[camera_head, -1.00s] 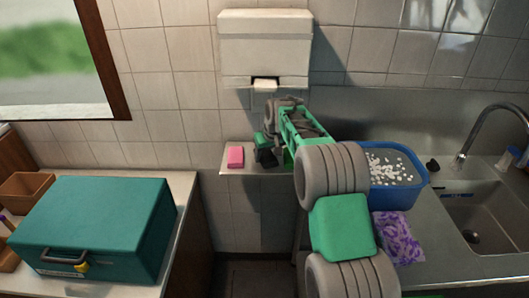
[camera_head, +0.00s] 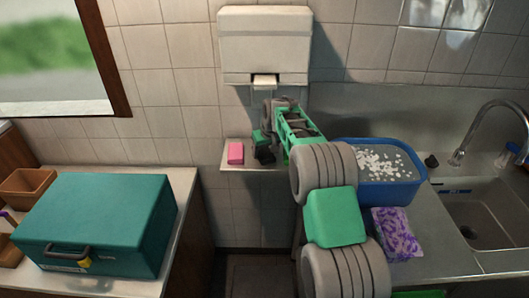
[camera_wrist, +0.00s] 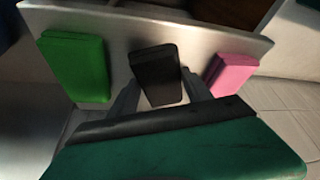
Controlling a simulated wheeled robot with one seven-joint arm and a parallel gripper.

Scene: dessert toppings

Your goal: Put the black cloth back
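The black cloth (camera_wrist: 157,75) is a folded dark block on the small shelf, between a green folded cloth (camera_wrist: 75,66) on the left and a pink cloth (camera_wrist: 231,74) on the right in the wrist view. My gripper (camera_wrist: 160,78) has one finger along each side of the black cloth. The fingertips appear to press on its edges; whether it rests fully on the shelf is hard to tell. In the head view my gripper (camera_head: 264,146) is low over the shelf, right of the pink cloth (camera_head: 236,154). My arm hides the green cloth there.
The shelf (camera_head: 229,165) is narrow, below a white wall dispenser (camera_head: 265,45). A teal box (camera_head: 98,222) stands on the left counter. A blue basin (camera_head: 385,195), a purple packet (camera_head: 396,234) and a sink (camera_head: 490,220) are on the right, beside my arm.

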